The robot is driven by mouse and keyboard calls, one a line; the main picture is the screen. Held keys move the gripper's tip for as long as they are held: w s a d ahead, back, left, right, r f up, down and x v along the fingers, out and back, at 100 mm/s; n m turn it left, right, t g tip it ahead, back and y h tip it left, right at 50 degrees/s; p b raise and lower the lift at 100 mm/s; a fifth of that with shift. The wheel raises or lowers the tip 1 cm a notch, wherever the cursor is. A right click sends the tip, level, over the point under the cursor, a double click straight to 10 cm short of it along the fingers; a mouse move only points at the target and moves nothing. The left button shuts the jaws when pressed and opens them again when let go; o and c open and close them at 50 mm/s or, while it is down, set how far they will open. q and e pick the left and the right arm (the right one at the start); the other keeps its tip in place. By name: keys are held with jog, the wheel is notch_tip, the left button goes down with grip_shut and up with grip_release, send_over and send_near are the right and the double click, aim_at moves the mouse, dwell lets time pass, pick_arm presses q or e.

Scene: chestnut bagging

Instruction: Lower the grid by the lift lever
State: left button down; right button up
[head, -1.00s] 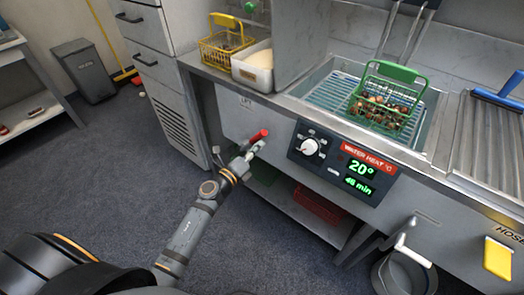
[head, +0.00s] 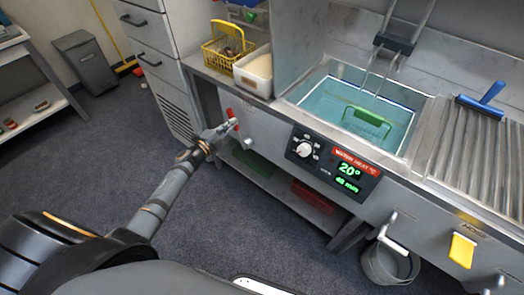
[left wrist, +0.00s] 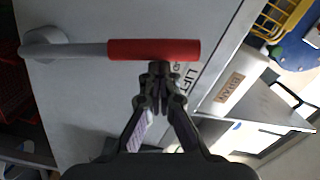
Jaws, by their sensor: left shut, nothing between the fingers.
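The lift lever has a red grip (head: 230,113) on the front panel left of the control box. In the left wrist view the red grip (left wrist: 155,50) lies across the picture on a grey arm, next to the LIFT lettering. My left gripper (head: 231,123) is shut and empty, its tips (left wrist: 160,68) right at the grip; whether they touch it, I cannot tell. The grid is down in the water of the basin (head: 416,145) and barely shows. The green basket (head: 367,120) stands under the water, its contents hard to see. My right gripper is out of view.
The control box (head: 333,160) reads 20° and 48 min. A yellow basket (head: 229,50) and a white bin (head: 254,72) stand left of the basin. A blue squeegee (head: 482,103) lies on the ribbed drainboard at right. A bucket (head: 390,264) hangs below.

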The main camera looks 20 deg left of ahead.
pick_arm(q)
jog(key=w+a+f+n+b, duration=0.2)
jog(key=a+f+n, duration=0.1)
jog(key=a, duration=0.3)
jog(key=shift+n, duration=0.4)
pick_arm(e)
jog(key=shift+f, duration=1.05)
pick_arm(q)
jog(key=shift+a, duration=0.1)
